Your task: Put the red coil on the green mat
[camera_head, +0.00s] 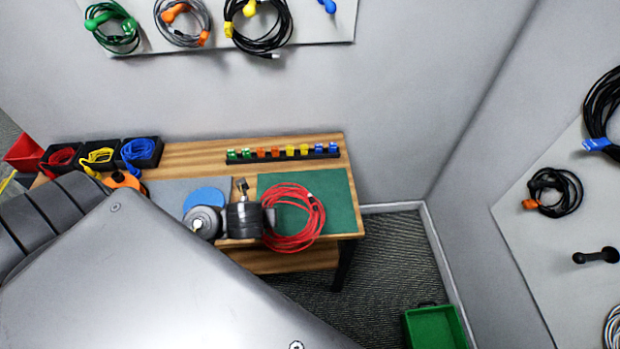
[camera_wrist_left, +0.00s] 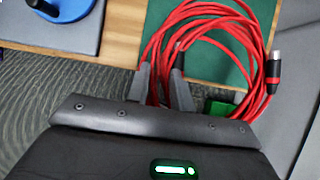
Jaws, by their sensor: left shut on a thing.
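The red coil (camera_head: 292,246) is a loop of red cable with a black and silver plug, seen at the right in the wrist view (camera_wrist_left: 262,92). My left gripper (camera_head: 264,218) is shut on the coil's left side; its two fingers (camera_wrist_left: 160,88) pinch the strands in the wrist view. The green mat (camera_head: 338,192) lies on the table's right end and also shows through the loop in the wrist view (camera_wrist_left: 222,62). The coil overlaps the mat's near part and reaches past its front edge. I cannot tell whether it touches the mat. My right gripper is not in view.
A wooden table (camera_head: 205,154) holds a connector strip (camera_head: 283,153) at the back, a grey mat (camera_head: 168,192) with a blue disc (camera_head: 205,197), and black bins of cables at the left. A green crate (camera_head: 434,328) stands on the floor at the right.

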